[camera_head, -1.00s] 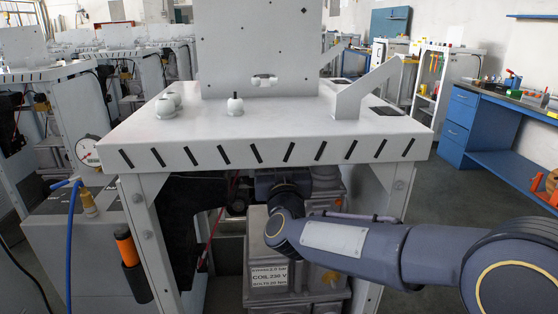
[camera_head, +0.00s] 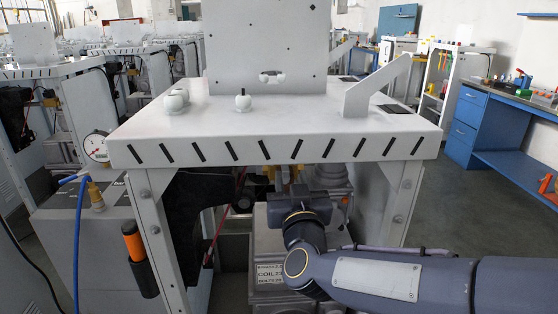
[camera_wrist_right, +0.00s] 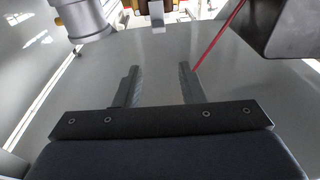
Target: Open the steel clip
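A small pale metal tab (camera_wrist_right: 157,14), which looks like the steel clip, hangs at the top middle of the right wrist view, between brass-coloured parts. I cannot pick it out in the head view. My right gripper (camera_wrist_right: 160,72) is open, its two dark fingers apart with nothing between them. The tab lies beyond the fingertips, roughly in line with the gap, and is not touched. My left gripper is in no view.
The white dispenser frame (camera_head: 250,125) has a top and legs on both sides of my right arm. A grey labelled unit (camera_head: 268,240) stands below. In the wrist view a grey cylinder (camera_wrist_right: 85,20), a red cable (camera_wrist_right: 218,42) and a dark box (camera_wrist_right: 282,25) border the space.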

